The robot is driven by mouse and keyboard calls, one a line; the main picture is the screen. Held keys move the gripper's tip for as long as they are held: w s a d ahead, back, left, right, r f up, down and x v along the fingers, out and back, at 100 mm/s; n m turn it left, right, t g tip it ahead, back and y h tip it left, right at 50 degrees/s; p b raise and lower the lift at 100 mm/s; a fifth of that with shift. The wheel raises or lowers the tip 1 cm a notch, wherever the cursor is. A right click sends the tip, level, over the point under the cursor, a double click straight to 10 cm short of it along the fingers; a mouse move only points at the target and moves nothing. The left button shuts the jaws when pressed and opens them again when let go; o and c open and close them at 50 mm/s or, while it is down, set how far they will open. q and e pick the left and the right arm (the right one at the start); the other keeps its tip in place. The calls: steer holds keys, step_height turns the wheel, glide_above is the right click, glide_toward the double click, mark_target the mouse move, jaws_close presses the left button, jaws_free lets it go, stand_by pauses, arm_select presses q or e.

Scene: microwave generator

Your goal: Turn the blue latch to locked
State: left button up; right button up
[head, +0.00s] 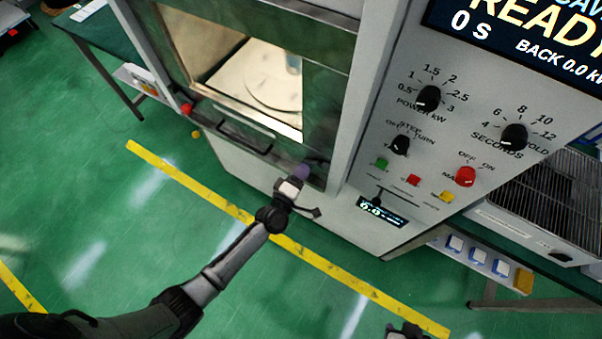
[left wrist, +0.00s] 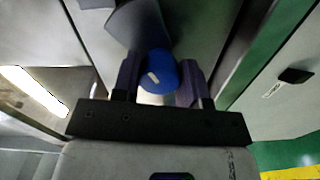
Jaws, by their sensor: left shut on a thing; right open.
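The blue latch (left wrist: 157,70) shows in the left wrist view as a round blue knob with a short white mark, in front of a dark grey curved piece. My left gripper (left wrist: 160,84) has one finger on each side of it and is shut on it. In the head view my left gripper (head: 302,172) reaches the lower right corner of the microwave door (head: 325,110); the latch is hidden there behind the fingers. A small part of my right gripper (head: 405,331) shows at the bottom edge, away from the machine; its fingers are hard to make out.
The door has a dark bar handle (head: 242,130) and a window onto a round plate (head: 265,80). Right of it is a control panel with black knobs, a red knob (head: 466,176) and coloured buttons. A wire rack (head: 540,200) stands at right.

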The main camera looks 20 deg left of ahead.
stand_by(0.4)
arm_select(q)
steer(key=o, duration=0.9)
steer(key=shift+o, duration=0.2)
steer(key=shift+s, duration=0.1)
steer(key=s+a, duration=0.2)
steer(key=s, duration=1.1)
steer(key=shift+s, duration=0.25)
